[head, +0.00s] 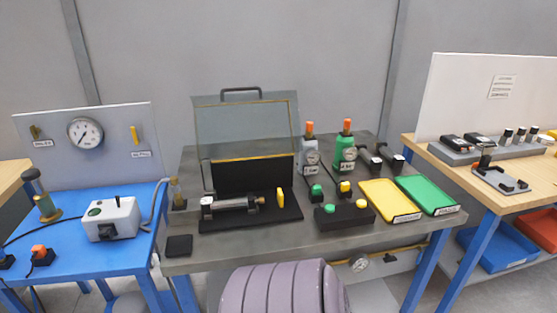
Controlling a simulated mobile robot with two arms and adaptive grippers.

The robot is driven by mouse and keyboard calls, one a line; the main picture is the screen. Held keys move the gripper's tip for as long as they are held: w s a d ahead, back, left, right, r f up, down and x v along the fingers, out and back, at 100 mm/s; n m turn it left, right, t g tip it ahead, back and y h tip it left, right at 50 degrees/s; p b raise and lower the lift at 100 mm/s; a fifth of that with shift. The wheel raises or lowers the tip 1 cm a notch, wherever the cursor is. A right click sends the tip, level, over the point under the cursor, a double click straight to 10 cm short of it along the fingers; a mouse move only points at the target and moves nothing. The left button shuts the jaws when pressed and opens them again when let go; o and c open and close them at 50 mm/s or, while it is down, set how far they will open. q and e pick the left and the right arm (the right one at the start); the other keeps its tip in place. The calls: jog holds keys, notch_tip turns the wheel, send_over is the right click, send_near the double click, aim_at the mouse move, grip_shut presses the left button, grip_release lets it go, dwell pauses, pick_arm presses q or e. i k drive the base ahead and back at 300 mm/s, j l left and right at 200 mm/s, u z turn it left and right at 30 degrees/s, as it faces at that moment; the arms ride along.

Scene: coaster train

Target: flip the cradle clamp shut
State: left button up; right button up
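On the grey middle table, a black base (222,222) carries a silver cylinder (235,203) lying on its side in a cradle. A yellow lever (280,197) stands upright at the right end of this base. It looks like the cradle clamp's handle, standing up rather than lying over the cylinder. A brass-coloured fitting (261,200) is on the cylinder's right end, apart from the lever. The clamp's hinge is too small to make out. Neither of my grippers is in view.
A clear framed cover (246,129) stands raised behind the base. Right of it are a black button box (344,215), a green bottle (346,150), a grey bottle (310,155), a yellow tray (376,187) and a green tray (414,182). A black pad (179,245) lies front left.

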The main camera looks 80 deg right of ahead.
aim_at(207, 162)
jog(key=z, duration=2.25)
jog(key=l+u, duration=0.2)
jog(key=u, duration=0.2)
jog(key=l+u, duration=0.2)
jog(key=u, duration=0.2)
jog(key=l+u, duration=0.15)
jog(key=u, duration=0.25)
jog(key=k+l+u, duration=0.1)
jog(key=l, duration=0.3)
jog(key=k+l+u, duration=0.1)
jog(key=l, duration=0.25)
jog(key=k+l+u, duration=0.1)
jog(key=l, duration=0.3)
jog(key=k+l+u, duration=0.1)
jog(key=k+l, duration=0.2)
